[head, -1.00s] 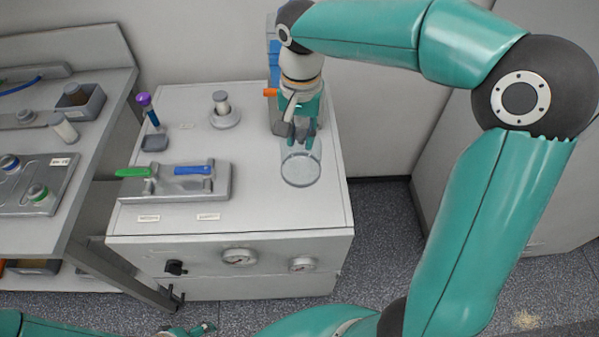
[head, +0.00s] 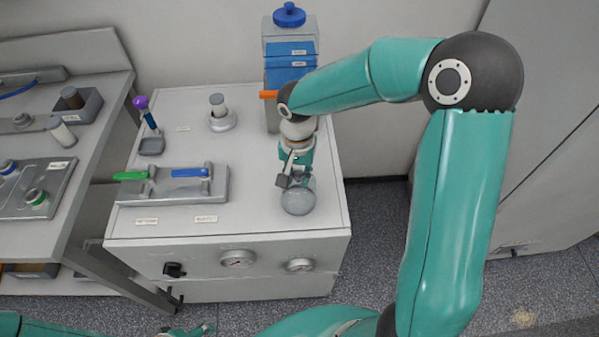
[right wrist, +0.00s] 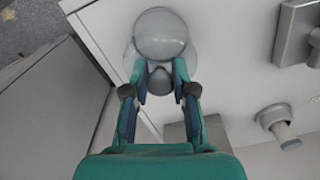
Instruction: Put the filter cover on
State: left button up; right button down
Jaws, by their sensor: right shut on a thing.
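The filter cover, a clear greyish round dome (head: 298,198), is at the right front of the cabinet top. My right gripper (head: 293,180) is directly over it, and its fingers are shut on the cover's dark knob. In the right wrist view the dome (right wrist: 160,35) shows just beyond the fingertips (right wrist: 160,88). I cannot tell whether the dome touches the surface. A grey upright filter (head: 218,103) stands in a round seat (head: 222,122) at the back middle of the cabinet. My left gripper (head: 203,329) shows small at the bottom edge, its fingers unclear.
A blue tank (head: 290,62) with an orange side part stands behind my right arm. A plate with green and blue handles (head: 172,193) and a purple-topped tool in a holder (head: 150,145) are on the left. The cabinet top (head: 250,165) is clear between them and the dome.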

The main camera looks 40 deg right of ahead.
jog(key=c, duration=0.9)
grip_release()
jog(key=shift+c, duration=0.2)
notch_tip(320, 180, up, 12)
